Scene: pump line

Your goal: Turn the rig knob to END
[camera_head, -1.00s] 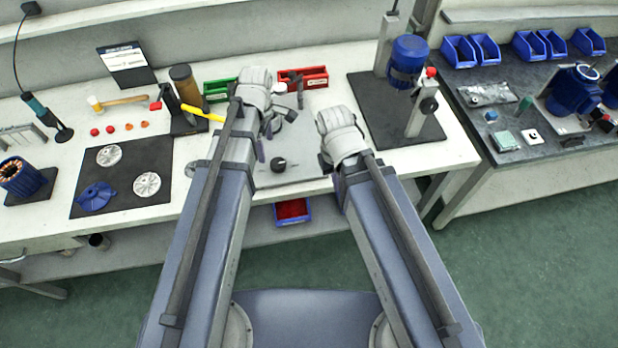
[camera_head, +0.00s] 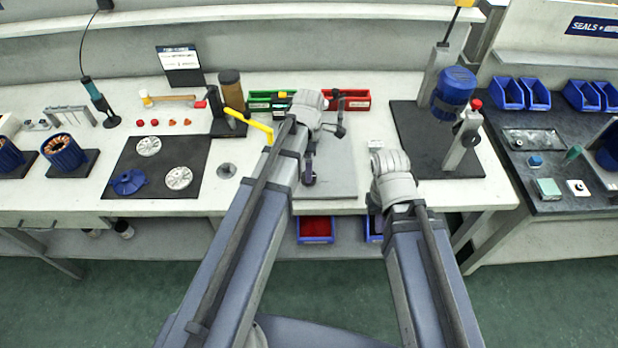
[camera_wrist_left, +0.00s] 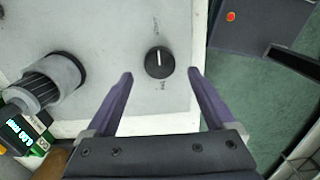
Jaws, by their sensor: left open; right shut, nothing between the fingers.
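The rig knob (camera_wrist_left: 159,62) is round and black on a light grey plate in the left wrist view. Its white pointer line points up in that view, roughly toward a small label above it. Another small label is below it; both are too small to read surely. My left gripper (camera_wrist_left: 160,75) is open, with one finger on each side of the knob and gaps on both sides. In the head view the left gripper (camera_head: 309,168) is over the plate (camera_head: 340,180) and largely covers the knob. My right gripper (camera_head: 375,203) is shut and empty, right of the plate near the bench edge.
A cylinder (camera_wrist_left: 55,78) stands left of the knob in the left wrist view. A black mat (camera_head: 155,185) with parts lies left; a yellow-handled tool (camera_head: 248,122) is behind my left arm. Green (camera_head: 268,100) and red (camera_head: 350,100) bins stand behind. A blue motor press (camera_head: 453,88) stands right.

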